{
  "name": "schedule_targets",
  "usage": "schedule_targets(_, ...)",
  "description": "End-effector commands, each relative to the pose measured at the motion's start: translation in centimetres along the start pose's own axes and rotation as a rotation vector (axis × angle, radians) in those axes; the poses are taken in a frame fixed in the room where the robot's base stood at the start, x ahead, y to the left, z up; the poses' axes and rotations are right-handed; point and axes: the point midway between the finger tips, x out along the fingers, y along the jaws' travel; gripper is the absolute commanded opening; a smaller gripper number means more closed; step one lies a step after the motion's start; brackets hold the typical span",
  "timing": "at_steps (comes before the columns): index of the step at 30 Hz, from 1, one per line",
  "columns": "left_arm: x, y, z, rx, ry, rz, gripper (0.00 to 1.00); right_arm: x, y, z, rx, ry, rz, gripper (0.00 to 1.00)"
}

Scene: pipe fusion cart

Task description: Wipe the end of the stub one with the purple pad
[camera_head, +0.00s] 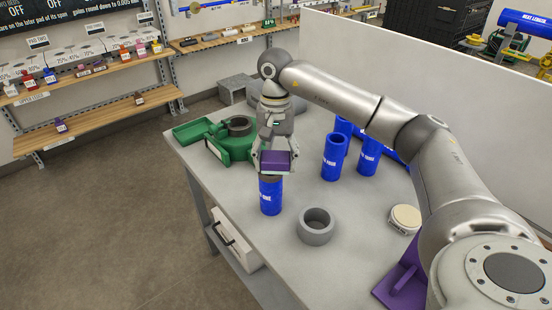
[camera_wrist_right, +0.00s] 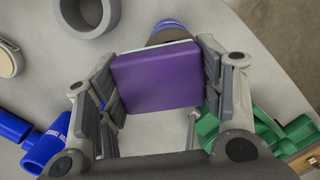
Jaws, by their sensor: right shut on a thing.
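My right gripper (camera_head: 273,162) points down over the table and is shut on the purple pad (camera_head: 277,161). In the right wrist view the pad (camera_wrist_right: 157,78) sits between both fingers. Stub one (camera_head: 271,197), a blue cylinder with white lettering, stands upright directly below the pad. Its upper end looks brownish and is partly hidden by the pad and fingers. In the right wrist view only a bit of the stub (camera_wrist_right: 168,27) shows past the pad's edge. I cannot tell whether pad and stub end touch. My left gripper is not in view.
A grey ring (camera_head: 316,226) lies right of stub one. A green fixture (camera_head: 232,146) stands behind left. Several blue pipe pieces (camera_head: 334,157) stand at right. A round cream-topped tin (camera_head: 406,218) and a purple stand (camera_head: 402,285) are nearer my arm. The table's left edge is close.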

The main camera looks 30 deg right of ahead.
Motion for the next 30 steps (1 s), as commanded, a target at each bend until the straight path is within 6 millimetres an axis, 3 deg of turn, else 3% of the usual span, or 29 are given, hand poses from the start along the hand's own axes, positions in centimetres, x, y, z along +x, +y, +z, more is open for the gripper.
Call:
schedule_targets(21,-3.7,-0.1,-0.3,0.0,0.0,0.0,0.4,-6.1,-0.1,0.7,-0.001,0.001,-0.003,0.43)
schedule_targets(30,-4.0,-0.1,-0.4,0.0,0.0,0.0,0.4,-6.7,0.0,0.8,-0.001,0.001,-0.002,0.43)
